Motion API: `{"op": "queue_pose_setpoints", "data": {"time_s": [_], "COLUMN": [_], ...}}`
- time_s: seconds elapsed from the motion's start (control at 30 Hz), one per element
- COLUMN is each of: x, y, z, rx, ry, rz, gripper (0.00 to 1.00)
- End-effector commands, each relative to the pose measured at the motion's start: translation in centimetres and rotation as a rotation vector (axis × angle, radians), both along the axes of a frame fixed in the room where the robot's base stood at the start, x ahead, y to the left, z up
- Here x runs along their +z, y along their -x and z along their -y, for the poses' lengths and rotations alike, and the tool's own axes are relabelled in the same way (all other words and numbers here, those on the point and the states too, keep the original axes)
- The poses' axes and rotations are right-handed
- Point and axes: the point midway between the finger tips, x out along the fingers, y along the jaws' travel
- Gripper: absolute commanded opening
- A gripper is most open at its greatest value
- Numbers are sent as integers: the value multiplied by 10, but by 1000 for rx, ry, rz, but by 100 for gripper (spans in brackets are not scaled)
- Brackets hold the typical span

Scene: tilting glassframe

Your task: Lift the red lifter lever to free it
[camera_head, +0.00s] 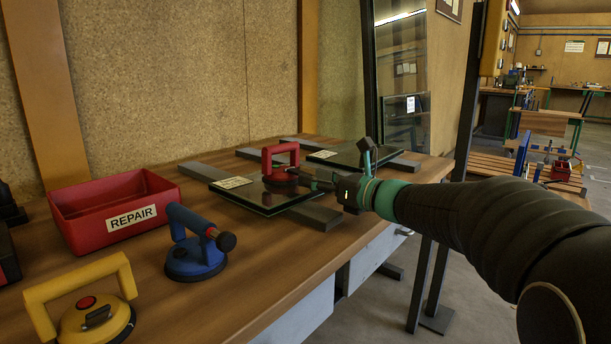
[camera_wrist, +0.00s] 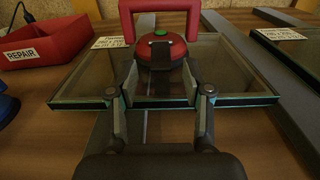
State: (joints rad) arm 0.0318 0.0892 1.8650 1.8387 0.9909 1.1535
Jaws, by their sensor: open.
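The red lifter (camera_head: 280,166) sits on a glass pane (camera_head: 258,193) on the workbench. In the wrist view the red lifter (camera_wrist: 160,54) shows its round red body with a dark lever (camera_wrist: 160,50) and a green button on top, and its red handle behind. My gripper (camera_head: 312,180) reaches in from the right in the head view. In the wrist view my gripper (camera_wrist: 159,88) is open, with its fingers on either side of the lifter's near part. I cannot tell whether the fingers touch it.
A blue lifter (camera_head: 195,245) and a yellow lifter (camera_head: 92,310) stand at the front left. A red REPAIR bin (camera_head: 95,225) is at the left. A second glass pane (camera_head: 350,155) lies behind on dark bars. Bare wood lies between the blue lifter and the pane.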

Motion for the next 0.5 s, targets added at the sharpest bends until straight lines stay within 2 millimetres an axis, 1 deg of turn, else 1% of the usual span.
{"op": "queue_pose_setpoints", "data": {"time_s": [0.03, 0.2, 0.5], "x": [0, 0, 0], "y": [-5, -17, -22], "z": [-7, -20, -25], "rx": [3, 1, -3], "ry": [0, 0, 0], "rz": [0, 0, 0], "gripper": [50, 50, 50]}}
